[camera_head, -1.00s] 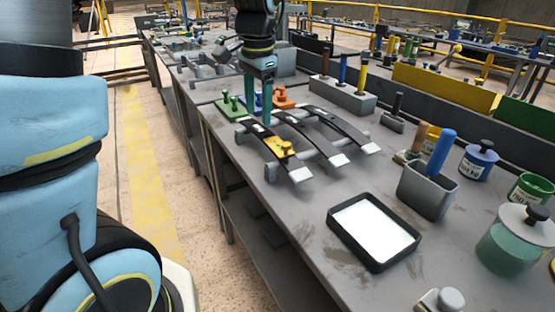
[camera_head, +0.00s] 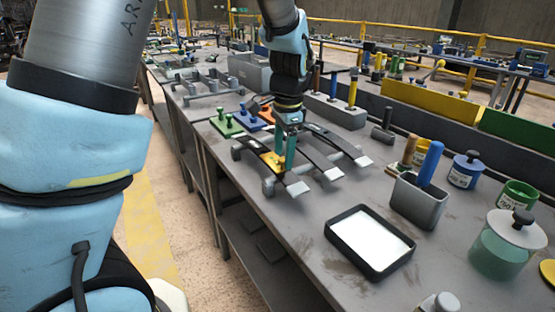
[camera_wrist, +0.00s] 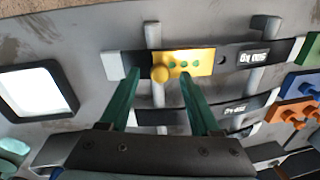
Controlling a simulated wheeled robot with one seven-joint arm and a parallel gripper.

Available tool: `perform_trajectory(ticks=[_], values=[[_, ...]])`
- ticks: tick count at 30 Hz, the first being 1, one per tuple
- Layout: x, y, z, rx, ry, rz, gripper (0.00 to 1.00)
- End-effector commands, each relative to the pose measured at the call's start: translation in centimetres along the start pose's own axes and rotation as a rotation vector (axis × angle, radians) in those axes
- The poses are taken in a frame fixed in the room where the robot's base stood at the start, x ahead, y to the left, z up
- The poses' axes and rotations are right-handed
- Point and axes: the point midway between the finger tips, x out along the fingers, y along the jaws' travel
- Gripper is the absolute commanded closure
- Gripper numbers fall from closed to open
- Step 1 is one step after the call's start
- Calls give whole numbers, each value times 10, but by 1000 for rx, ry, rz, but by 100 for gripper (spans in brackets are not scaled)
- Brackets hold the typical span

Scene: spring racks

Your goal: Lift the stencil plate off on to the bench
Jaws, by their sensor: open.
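My gripper (camera_head: 284,163) is open, just above the plate. In the head view the fingers partly hide the plate.
Green (camera_head: 227,125), blue (camera_head: 248,120) and orange (camera_head: 266,115) plates lie behind the springs. Two more dark springs (camera_head: 340,145) lie alongside. A black-rimmed tray (camera_head: 400,264), a grey cup (camera_head: 415,205) and jars stand to the right. Bare bench (camera_head: 320,208) shows between springs and tray.

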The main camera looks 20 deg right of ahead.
Motion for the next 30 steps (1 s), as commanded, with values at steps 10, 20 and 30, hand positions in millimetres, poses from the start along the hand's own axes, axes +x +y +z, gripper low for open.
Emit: perform_trajectory(ticks=[10, 20, 30], values=[[24, 0, 1, -1, 0, -1, 36], [24, 0, 1, -1, 0, -1, 61], [24, 0, 1, -1, 0, -1, 99]])
